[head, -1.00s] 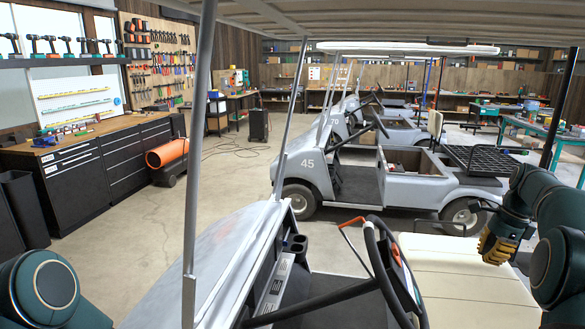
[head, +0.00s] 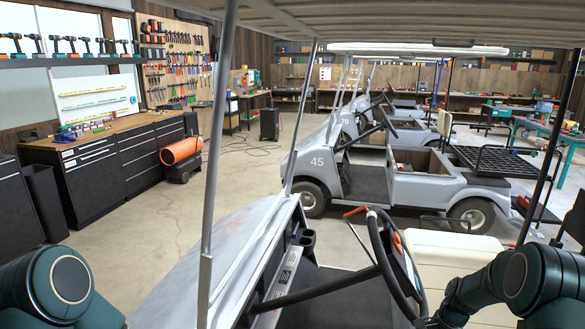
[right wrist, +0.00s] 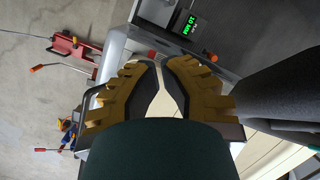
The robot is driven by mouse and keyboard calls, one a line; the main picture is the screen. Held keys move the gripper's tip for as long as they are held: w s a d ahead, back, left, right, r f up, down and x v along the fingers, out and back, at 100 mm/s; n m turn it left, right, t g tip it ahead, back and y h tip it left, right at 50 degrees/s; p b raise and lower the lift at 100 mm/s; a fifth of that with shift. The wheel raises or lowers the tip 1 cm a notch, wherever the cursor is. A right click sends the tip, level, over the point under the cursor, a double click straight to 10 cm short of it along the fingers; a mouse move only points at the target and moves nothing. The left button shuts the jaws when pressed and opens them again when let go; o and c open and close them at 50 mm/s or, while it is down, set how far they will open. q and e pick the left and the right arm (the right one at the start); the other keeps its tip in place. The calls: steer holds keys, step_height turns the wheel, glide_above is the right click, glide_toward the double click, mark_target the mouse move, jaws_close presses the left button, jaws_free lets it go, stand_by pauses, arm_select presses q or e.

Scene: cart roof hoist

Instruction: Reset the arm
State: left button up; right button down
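My right arm reaches in from the right in the head view, low over the cream seat (head: 455,248) of the nearest cart. Its hand is at the bottom edge there and mostly cut off. In the right wrist view my right gripper (right wrist: 161,66) has its yellow-brown fingers close together, with a narrow gap between the dark pads and nothing held. The cream surface shows through that gap. Of my left arm only a rounded dark green link shows at the lower left of the head view. The left gripper is out of view.
The nearest cart's steering wheel (head: 398,262) and roof post (head: 216,150) are close in front. A dark device with a green display (right wrist: 188,22) and a red tool (right wrist: 72,47) on the floor show in the wrist view.

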steer(key=s+a+f+n, duration=0.3)
steer(key=s+a+f, duration=0.2)
steer(key=a+f, duration=0.3)
steer(key=s+a+f+n+y, duration=0.15)
steer(key=s+a+n, duration=0.25)
steer(key=s+a, duration=0.55)
steer(key=s+a+f+n, duration=0.3)
steer(key=s+a+n, duration=0.1)
steer(key=s+a, duration=0.5)
steer(key=shift+w+a+n+t+b, duration=0.3)
steer(key=shift+w+a+t+b, duration=0.05)
steer(key=shift+w+b, duration=0.55)
steer(key=shift+w+a+n+t+b, duration=0.35)
steer(key=shift+w+b, duration=0.4)
steer(key=shift+b, duration=0.3)
steer(key=shift+w+a+n+t+b, duration=0.25)
steer(key=shift+w+a+t+b, duration=0.1)
steer(key=shift+w+b, duration=0.55)
